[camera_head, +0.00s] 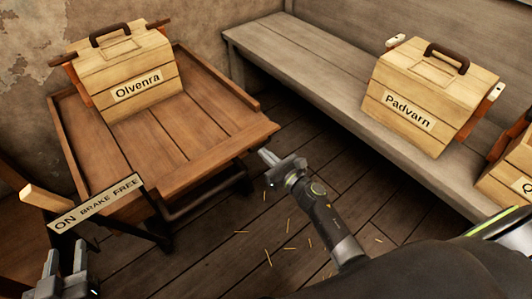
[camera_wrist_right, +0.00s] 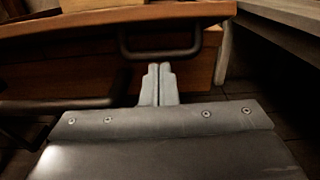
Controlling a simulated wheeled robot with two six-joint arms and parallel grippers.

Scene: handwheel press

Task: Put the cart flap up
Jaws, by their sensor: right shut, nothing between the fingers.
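The wooden cart (camera_head: 66,140) stands at the left in the head view. In the right wrist view, a wooden panel (camera_wrist_right: 90,84), apparently the flap, hangs below the cart's top edge, with a dark bar handle (camera_wrist_right: 160,55) in front of it. My right gripper (camera_head: 268,157) is at the cart's near right corner. It is shut and empty; in the right wrist view its fingertips (camera_wrist_right: 158,68) appear just below the handle, and contact cannot be told. My left gripper (camera_head: 64,262) is at the bottom left, away from the panel; its jaw state is unclear.
A wooden box marked Olvenra (camera_head: 130,80) sits on the cart's far end. A brake lever with a sign (camera_head: 98,203) stands at the near left. A grey bench (camera_head: 300,75) holds a Padvarn box (camera_head: 425,100) and another box (camera_head: 515,175). Dark floor lies between cart and bench.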

